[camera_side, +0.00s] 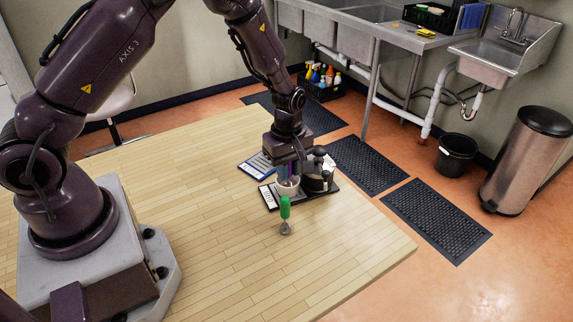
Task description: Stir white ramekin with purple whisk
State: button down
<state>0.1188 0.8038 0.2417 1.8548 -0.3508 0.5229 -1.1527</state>
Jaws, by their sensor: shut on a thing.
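The white ramekin (288,189) sits near the middle of the wooden table, at the left end of a dark tray or board. My gripper (289,168) points down right above it and is shut on the purple whisk (284,172). Only a small strip of the purple handle shows between the fingers. The whisk's lower end is hidden by the ramekin, so I cannot tell how deep it reaches or whether it touches the bottom.
A dark pot-like object (318,177) stands close to the right of my gripper. A clipboard (256,166) lies behind to the left. The table's (200,250) front and left are clear.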

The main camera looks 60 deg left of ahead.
jog(key=shift+w+a, duration=0.1)
jog(key=shift+w, duration=0.35)
jog(key=shift+a, duration=0.25)
jog(key=shift+s+a, duration=0.2)
jog(key=shift+a, duration=0.05)
jog(key=shift+s, duration=0.4)
jog(key=shift+d, duration=0.5)
jog(key=shift+w+a, duration=0.2)
jog(key=shift+w, duration=0.1)
jog(key=shift+r, duration=0.2)
jog(key=shift+r, duration=3.2)
